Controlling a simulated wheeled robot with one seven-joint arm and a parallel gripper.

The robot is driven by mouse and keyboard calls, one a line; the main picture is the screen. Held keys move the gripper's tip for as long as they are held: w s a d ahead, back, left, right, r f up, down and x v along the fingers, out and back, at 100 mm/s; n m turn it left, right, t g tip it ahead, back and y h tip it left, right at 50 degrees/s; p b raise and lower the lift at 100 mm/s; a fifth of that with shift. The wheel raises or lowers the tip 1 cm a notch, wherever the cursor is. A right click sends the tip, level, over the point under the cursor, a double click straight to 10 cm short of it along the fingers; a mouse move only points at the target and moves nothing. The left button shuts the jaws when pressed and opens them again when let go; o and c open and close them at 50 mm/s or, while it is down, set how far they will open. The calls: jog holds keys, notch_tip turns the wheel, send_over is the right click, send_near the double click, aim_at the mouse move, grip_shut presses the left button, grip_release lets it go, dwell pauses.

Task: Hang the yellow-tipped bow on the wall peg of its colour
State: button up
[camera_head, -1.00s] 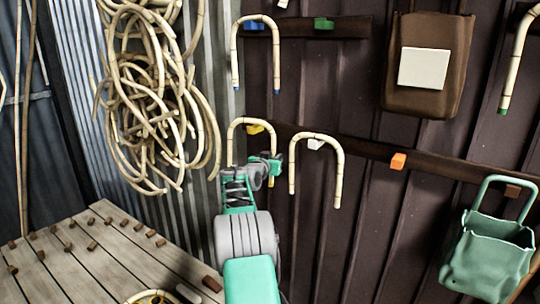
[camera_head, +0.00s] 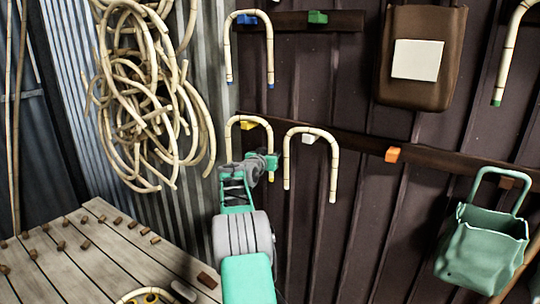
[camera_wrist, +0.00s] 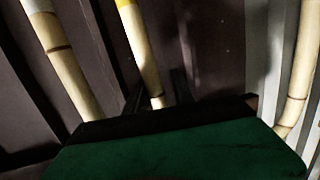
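The yellow-tipped bow (camera_head: 230,140) is an upside-down U of pale cane. Its arch lies just above and around the yellow peg (camera_head: 247,126) on the lower rail. I cannot tell whether it rests on the peg. My gripper (camera_head: 270,162) is at the bow's right leg and hides part of it. In the wrist view, the leg with the yellow tip (camera_wrist: 143,50) runs between my gripper's dark fingers (camera_wrist: 158,96). Gaps show on both sides of the leg, so the fingers look open around it.
A white-tipped bow (camera_head: 334,165) hangs at the white peg (camera_head: 308,138), close right of my gripper. A blue-tipped bow (camera_head: 229,55) hangs above. The orange peg (camera_head: 392,154) and green peg (camera_head: 318,17) are bare. A workbench (camera_head: 110,265) stands at lower left.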

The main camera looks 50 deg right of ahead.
jog(key=shift+o, duration=1.2)
jog(key=b+v, duration=0.3)
jog(key=v, duration=0.5)
jog(key=shift+w, duration=0.15)
jog(key=a+b, duration=0.6)
jog(key=a, duration=0.3)
jog(key=shift+s, duration=0.45)
